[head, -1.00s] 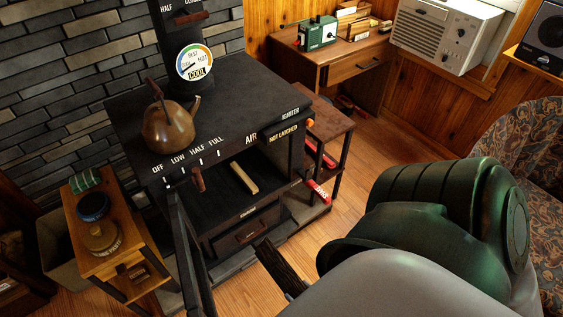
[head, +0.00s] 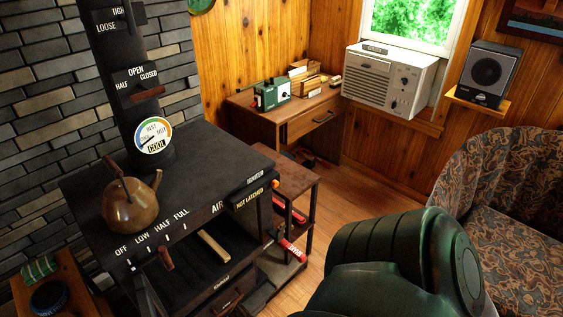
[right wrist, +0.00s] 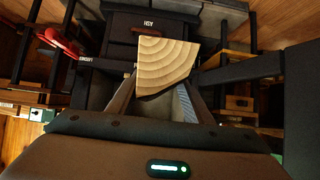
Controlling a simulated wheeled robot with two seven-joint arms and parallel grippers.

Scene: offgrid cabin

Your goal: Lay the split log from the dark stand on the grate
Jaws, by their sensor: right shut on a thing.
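My right gripper (right wrist: 160,100) is shut on a split log (right wrist: 165,64) in the right wrist view; its pale, ringed end faces the camera. In the head view my right arm (head: 400,265) fills the lower right, and the gripper is below the frame. The black stove (head: 160,190) has an open firebox front. A pale wood piece (head: 214,246) lies inside it; the grate itself is too dark to make out. The dark stand (head: 292,180) at the stove's right has a bare top. My left gripper is out of view.
A copper kettle (head: 132,203) stands on the stove top. The open stove door (head: 147,292) juts forward at the bottom. A red-handled tool (head: 291,250) is beside the stove. A patterned armchair (head: 505,200) stands at the right.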

